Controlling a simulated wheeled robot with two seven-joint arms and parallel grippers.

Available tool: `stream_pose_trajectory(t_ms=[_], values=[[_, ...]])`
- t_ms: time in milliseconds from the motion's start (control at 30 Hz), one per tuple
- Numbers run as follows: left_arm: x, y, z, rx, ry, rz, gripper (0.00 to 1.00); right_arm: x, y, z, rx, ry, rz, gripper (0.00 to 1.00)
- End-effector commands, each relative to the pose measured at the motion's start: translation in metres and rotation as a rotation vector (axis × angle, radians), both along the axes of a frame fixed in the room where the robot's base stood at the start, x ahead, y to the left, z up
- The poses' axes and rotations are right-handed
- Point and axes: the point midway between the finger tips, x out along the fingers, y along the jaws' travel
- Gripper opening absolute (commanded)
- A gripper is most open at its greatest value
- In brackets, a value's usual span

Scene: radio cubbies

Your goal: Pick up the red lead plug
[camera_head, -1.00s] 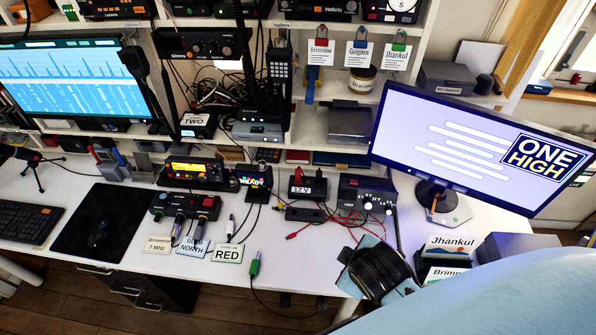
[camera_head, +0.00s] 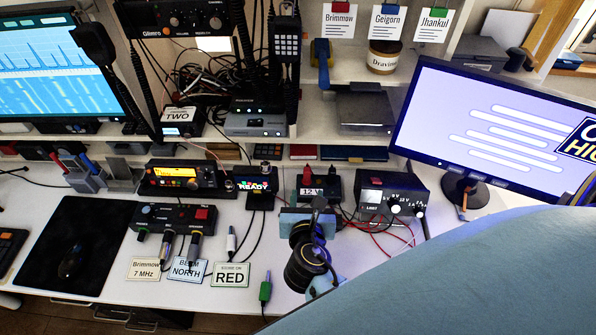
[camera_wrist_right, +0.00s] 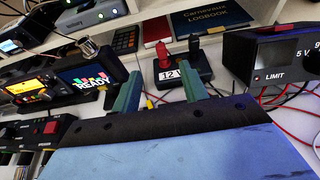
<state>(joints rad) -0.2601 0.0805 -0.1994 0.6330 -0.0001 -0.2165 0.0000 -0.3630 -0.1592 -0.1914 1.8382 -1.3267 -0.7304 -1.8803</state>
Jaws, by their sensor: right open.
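A red plug (camera_head: 307,174) stands upright at the black 12 V box on the desk. My right gripper (camera_head: 309,212) is over the desk, just in front of the 12 V box. In the wrist view its two teal fingers (camera_wrist_right: 163,88) are spread, with the box beyond them and nothing between them. My left gripper is not in view.
The LIMIT supply (camera_head: 392,199) stands right of the 12 V box, and the READY unit (camera_head: 257,184) stands left. A green plug (camera_head: 265,291) hangs at the desk's front edge near the RED card (camera_head: 229,275). A shelf (camera_head: 340,134) runs above.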

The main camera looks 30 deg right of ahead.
Motion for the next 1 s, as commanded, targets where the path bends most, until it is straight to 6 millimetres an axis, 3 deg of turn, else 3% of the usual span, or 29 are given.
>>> stream_pose_trajectory(t_ms=[33, 167, 267, 500, 767, 1000], values=[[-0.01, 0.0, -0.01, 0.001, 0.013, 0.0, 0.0, 0.0, 0.0, -0.009, -0.001, -0.001, 0.001, 0.44], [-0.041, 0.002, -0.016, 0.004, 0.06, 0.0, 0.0, 0.005, -0.002, -0.014, -0.004, 0.0, 0.002, 0.44], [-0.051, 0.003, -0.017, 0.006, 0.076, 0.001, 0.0, 0.017, -0.01, -0.018, -0.004, -0.002, 0.002, 0.44], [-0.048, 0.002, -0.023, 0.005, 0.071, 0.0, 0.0, 0.054, -0.032, -0.033, -0.002, -0.002, 0.001, 0.44], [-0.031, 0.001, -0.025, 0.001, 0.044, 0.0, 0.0, 0.069, -0.043, -0.041, -0.001, 0.0, 0.0, 0.44], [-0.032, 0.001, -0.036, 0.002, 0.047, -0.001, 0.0, 0.094, -0.061, -0.058, -0.002, -0.001, 0.0, 0.44]])
